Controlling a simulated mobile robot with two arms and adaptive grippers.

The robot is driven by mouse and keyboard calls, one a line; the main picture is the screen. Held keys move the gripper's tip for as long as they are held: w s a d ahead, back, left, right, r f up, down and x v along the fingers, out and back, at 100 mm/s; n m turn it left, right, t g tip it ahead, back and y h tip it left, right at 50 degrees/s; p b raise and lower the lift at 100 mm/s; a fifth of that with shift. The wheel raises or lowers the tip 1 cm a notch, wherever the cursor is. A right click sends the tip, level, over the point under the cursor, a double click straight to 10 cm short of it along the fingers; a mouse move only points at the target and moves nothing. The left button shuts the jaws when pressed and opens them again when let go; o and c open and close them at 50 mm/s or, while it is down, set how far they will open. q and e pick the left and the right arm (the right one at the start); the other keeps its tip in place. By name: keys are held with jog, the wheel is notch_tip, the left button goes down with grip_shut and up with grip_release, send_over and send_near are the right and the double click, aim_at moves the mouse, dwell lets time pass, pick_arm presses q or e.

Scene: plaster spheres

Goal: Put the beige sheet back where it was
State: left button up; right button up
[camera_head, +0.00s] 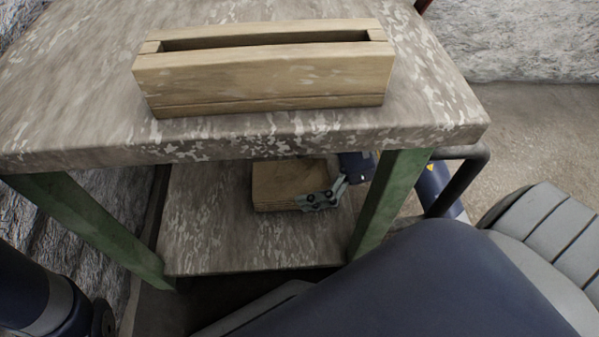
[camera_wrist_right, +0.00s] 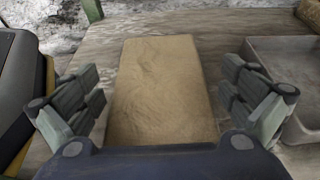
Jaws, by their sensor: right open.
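The beige sheet (camera_head: 285,183) is a flat, rectangular tan slab on the lower shelf under the table. In the right wrist view the sheet (camera_wrist_right: 162,88) lies between the fingers of my right gripper (camera_wrist_right: 165,100). A gap shows on each side, so the gripper is open and not closed on it. In the head view my right gripper (camera_head: 322,197) is at the sheet's right end; its far finger is hidden. A wooden block with a long open slot (camera_head: 265,65) stands on the tabletop. My left gripper is out of view.
The worn tabletop (camera_head: 70,110) overhangs the lower shelf (camera_head: 210,240). Green legs (camera_head: 387,200) stand at both front corners. A grey tray (camera_wrist_right: 285,65) is right of the sheet in the wrist view, with a tan object (camera_wrist_right: 309,12) beyond it. The shelf's left part is clear.

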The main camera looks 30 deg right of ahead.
jog(key=p+v, duration=0.4)
jog(key=v, duration=0.6)
jog(key=shift+d+r, duration=0.15)
jog(key=shift+s+d+r, duration=0.2)
jog(key=shift+s+d, duration=0.1)
jog(key=shift+d, duration=0.35)
